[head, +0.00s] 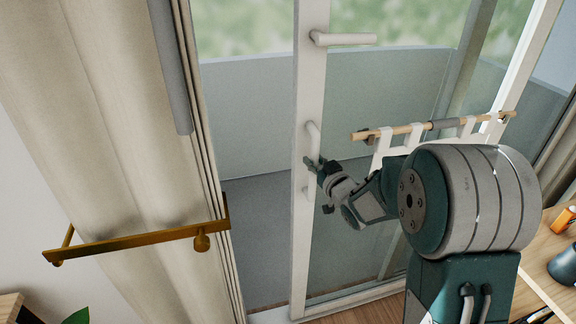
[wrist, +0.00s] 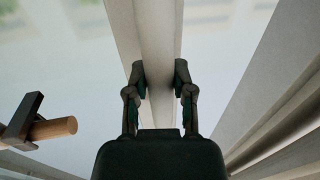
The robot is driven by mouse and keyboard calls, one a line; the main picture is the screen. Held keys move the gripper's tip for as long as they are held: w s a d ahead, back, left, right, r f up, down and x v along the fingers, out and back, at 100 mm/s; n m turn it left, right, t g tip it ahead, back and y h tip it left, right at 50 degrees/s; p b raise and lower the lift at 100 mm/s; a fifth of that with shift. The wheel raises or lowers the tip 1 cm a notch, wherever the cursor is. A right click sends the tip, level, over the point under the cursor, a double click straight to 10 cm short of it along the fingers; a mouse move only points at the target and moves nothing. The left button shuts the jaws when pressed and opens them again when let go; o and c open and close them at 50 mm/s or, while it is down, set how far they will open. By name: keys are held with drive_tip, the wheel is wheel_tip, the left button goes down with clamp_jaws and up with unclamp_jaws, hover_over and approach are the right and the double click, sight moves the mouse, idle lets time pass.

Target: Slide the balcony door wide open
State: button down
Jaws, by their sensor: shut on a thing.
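The balcony door is a glass panel with a white frame (head: 309,80). A gap stands between its left edge and the left jamb (head: 212,150), with the balcony floor showing through it. A pale upright pull handle (head: 313,134) is on the door's left stile. My gripper (head: 314,166) is shut on this handle at about mid-height. In the wrist view my gripper (wrist: 160,75) has one finger on each side of the pale handle bar (wrist: 158,35). The fingers hide part of the handle. A white lever handle (head: 345,39) sits higher on the stile.
A wooden rod (head: 395,131) with white hanging cloth straps crosses the glass right of my gripper. A beige curtain (head: 95,130) and a brass rail (head: 140,243) are at left. A wooden table (head: 548,260) with small items stands at lower right.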

drive_tip(key=w+d, duration=0.2)
drive_tip(key=d, duration=0.4)
drive_tip(key=shift+d, duration=0.2)
drive_tip(key=shift+c, duration=2.3)
unclamp_jaws()
drive_tip(key=v, duration=1.2)
drive_tip(key=shift+d, duration=0.3)
drive_tip(key=shift+w+f, duration=0.1)
drive_tip(key=shift+w, duration=0.05)
